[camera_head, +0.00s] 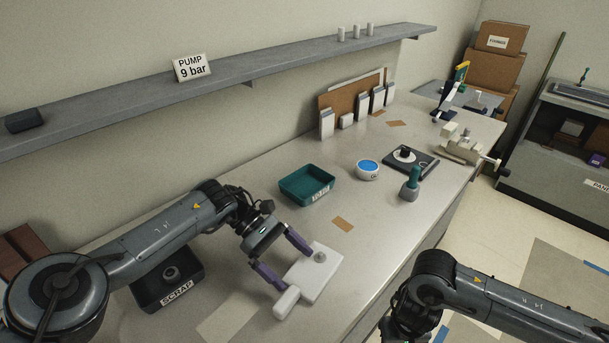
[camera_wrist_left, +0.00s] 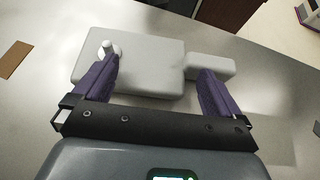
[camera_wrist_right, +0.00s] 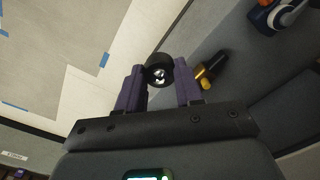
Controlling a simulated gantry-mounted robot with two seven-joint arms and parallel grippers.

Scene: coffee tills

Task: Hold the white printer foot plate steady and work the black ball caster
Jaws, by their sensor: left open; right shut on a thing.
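The white printer foot plate (camera_head: 322,276) lies on the bench at the front, with a grey round fitting (camera_head: 320,257) near one end and a narrower white block (camera_head: 287,301) at the other. My left gripper (camera_head: 296,270) is open over the plate; in the left wrist view (camera_wrist_left: 160,67) its fingers are spread apart over the plate and block. Whether they touch is unclear. In the right wrist view the black ball caster (camera_wrist_right: 157,63), with a shiny ball, sits between the fingers of my right gripper (camera_wrist_right: 160,76), which is shut on it. The head view hides those fingertips.
A black SCRAP bin (camera_head: 166,285) stands left of the plate and a teal tray (camera_head: 307,184) behind it.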

